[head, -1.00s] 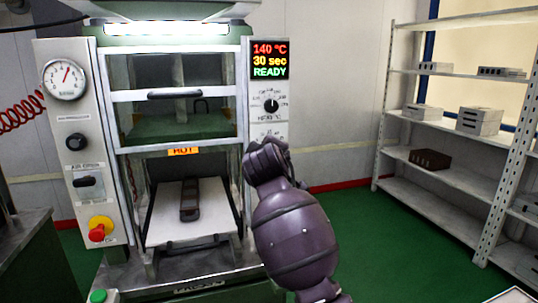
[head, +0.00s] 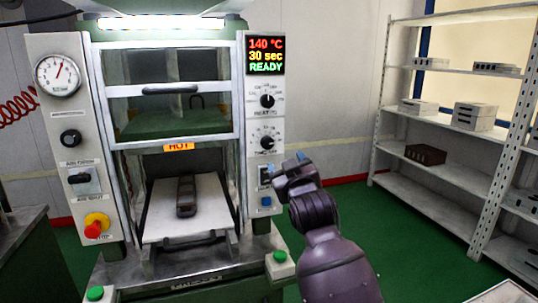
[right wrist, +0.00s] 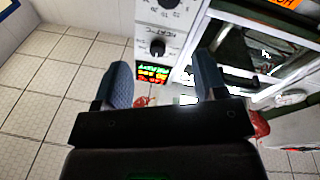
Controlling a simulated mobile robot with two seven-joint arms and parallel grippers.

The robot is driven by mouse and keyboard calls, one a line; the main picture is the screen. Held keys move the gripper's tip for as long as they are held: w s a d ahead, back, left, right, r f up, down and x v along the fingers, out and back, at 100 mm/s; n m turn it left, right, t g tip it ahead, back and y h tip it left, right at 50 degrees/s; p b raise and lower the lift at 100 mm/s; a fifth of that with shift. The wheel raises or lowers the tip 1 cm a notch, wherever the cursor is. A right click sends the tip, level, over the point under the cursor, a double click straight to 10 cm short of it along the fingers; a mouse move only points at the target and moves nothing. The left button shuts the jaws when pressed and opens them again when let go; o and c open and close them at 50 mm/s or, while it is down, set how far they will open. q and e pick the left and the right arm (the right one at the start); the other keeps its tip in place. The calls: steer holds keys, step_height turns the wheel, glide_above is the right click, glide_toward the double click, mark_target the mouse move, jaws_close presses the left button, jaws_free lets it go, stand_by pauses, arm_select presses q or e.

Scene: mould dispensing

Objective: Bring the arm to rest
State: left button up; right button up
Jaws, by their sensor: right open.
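My right arm comes in from the lower right in the head view, and my right gripper (head: 287,163) is beside the right control panel of the press. In the right wrist view the gripper (right wrist: 165,85) shows its two blue-grey fingers spread apart with nothing between them. The press (head: 170,22) stands ahead with its display reading 140 °C, 30 sec, READY. A dark mould (head: 186,196) lies on the white pull-out tray (head: 215,205) in the lower opening. My left gripper is not in view.
A red emergency button (head: 94,228) is on the press's left panel. Green buttons (head: 280,257) sit on its front corners. A shelf rack (head: 440,120) with grey blocks and a brown block (head: 425,154) stands at right. Green floor between press and rack is clear.

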steer(key=s+d+f+m+g+h, duration=0.1)
steer(key=s+d+f, duration=0.35)
steer(key=f, duration=0.35)
steer(key=s+d+f+m, duration=0.2)
steer(key=s+d+f, duration=0.25)
steer(key=f, duration=0.35)
steer(key=s+d+f+m+g+h, duration=0.1)
steer(key=s+d+f, duration=0.35)
steer(key=f, duration=0.35)
steer(key=s+d+f+g+h, duration=0.1)
steer(key=s+d+f, duration=0.4)
steer(key=s+f, duration=0.5)
steer(key=s+d+f+m+g+h, duration=0.1)
steer(key=s+d+f+g, duration=0.3)
steer(key=s+f, duration=0.5)
steer(key=s+d, duration=0.1)
steer(key=s, duration=0.3)
steer(key=shift+s+f+m+h, duration=0.3)
steer(key=shift+s+f, duration=0.05)
steer(key=shift+s, duration=0.05)
